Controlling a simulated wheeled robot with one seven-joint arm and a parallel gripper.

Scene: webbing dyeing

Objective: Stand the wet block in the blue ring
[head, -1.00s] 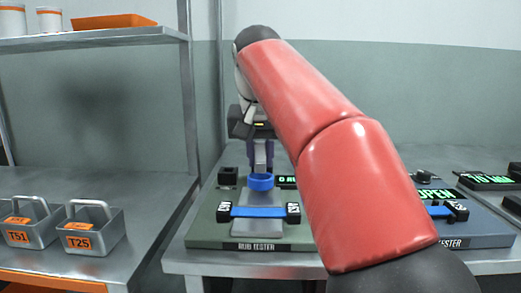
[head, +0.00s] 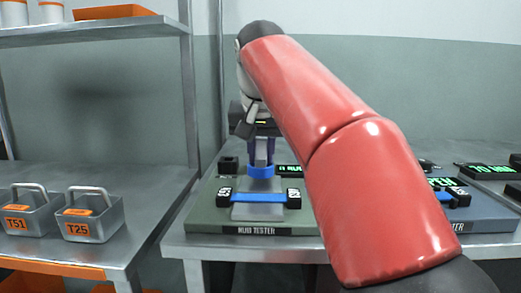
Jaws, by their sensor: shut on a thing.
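My gripper (head: 261,160) points down over the green rub tester (head: 214,220), its two dark fingers on either side of a small pale grey block (head: 261,153). It is shut on the block. The blue ring (head: 261,171) on the tester is directly below, and in this view the block's lower end meets or overlaps the ring's top edge. I cannot tell whether the block is inside the ring or behind its rim. The block looks upright; whether it is wet does not show.
A blue strap (head: 258,197) lies across the tester between two black clamps, in front of the ring. A small black block (head: 229,164) stands at the back left. My red arm hides much of the right side. Metal baskets (head: 94,221) stand on the left bench.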

